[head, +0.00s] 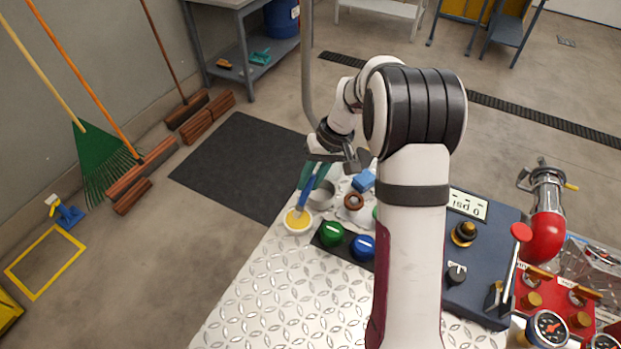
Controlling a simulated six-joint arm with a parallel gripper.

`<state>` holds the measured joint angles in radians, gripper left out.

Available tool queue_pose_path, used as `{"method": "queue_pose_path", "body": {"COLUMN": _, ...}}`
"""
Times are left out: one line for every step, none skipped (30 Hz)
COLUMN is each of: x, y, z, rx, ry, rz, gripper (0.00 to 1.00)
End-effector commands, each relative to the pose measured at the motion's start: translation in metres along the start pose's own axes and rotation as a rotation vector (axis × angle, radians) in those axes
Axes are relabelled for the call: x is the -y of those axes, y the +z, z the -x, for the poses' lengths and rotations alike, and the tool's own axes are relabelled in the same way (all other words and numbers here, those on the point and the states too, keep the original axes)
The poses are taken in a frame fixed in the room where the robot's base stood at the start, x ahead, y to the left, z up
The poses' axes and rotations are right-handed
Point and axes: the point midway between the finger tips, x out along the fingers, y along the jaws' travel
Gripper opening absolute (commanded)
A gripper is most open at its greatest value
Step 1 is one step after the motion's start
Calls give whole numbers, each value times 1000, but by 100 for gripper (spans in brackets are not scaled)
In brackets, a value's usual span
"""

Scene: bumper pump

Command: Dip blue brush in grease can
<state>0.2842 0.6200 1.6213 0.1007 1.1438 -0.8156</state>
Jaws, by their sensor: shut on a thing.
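The blue brush (308,192) slants down and to the left from my gripper. Its lower end is over or in the yellow grease of the white grease can (290,229), which stands near the left edge of the diamond-plate table. I cannot tell whether the bristles touch the grease. My gripper (315,174) is shut on the upper part of the brush, above and behind the can. My arm hides part of the table to the right.
A grey round cup (325,195), a brown ring (353,201) and a blue block (363,180) are close right of the brush. A green knob (332,233) and a blue knob (363,247) sit on a dark panel. The front left tabletop (270,300) is clear.

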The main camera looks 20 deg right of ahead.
Motion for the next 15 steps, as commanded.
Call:
{"method": "queue_pose_path", "body": {"x": 0, "y": 0, "z": 0, "rx": 0, "ry": 0, "rz": 0, "gripper": 0}}
{"method": "queue_pose_path", "body": {"x": 0, "y": 0, "z": 0, "rx": 0, "ry": 0, "rz": 0, "gripper": 0}}
{"method": "queue_pose_path", "body": {"x": 0, "y": 0, "z": 0, "rx": 0, "ry": 0, "rz": 0, "gripper": 0}}
{"method": "queue_pose_path", "body": {"x": 0, "y": 0, "z": -1, "rx": 0, "ry": 0, "rz": 0, "gripper": 0}}
{"method": "queue_pose_path", "body": {"x": 0, "y": 0, "z": -1, "rx": 0, "ry": 0, "rz": 0, "gripper": 0}}
{"method": "queue_pose_path", "body": {"x": 0, "y": 0, "z": -1, "rx": 0, "ry": 0, "rz": 0, "gripper": 0}}
{"method": "queue_pose_path", "body": {"x": 0, "y": 0, "z": -2, "rx": 0, "ry": 0, "rz": 0, "gripper": 0}}
{"method": "queue_pose_path", "body": {"x": -1, "y": 0, "z": -2, "rx": 0, "ry": 0, "rz": 0, "gripper": 0}}
{"method": "queue_pose_path", "body": {"x": -1, "y": 0, "z": -2, "rx": 0, "ry": 0, "rz": 0, "gripper": 0}}
{"method": "queue_pose_path", "body": {"x": -1, "y": 0, "z": -3, "rx": 0, "ry": 0, "rz": 0, "gripper": 0}}
{"method": "queue_pose_path", "body": {"x": -1, "y": 0, "z": -3, "rx": 0, "ry": 0, "rz": 0, "gripper": 0}}
{"method": "queue_pose_path", "body": {"x": -1, "y": 0, "z": -4, "rx": 0, "ry": 0, "rz": 0, "gripper": 0}}
{"method": "queue_pose_path", "body": {"x": -1, "y": 0, "z": -4, "rx": 0, "ry": 0, "rz": 0, "gripper": 0}}
{"method": "queue_pose_path", "body": {"x": -2, "y": 0, "z": -4, "rx": 0, "ry": 0, "rz": 0, "gripper": 0}}
{"method": "queue_pose_path", "body": {"x": -2, "y": 0, "z": -5, "rx": 0, "ry": 0, "rz": 0, "gripper": 0}}
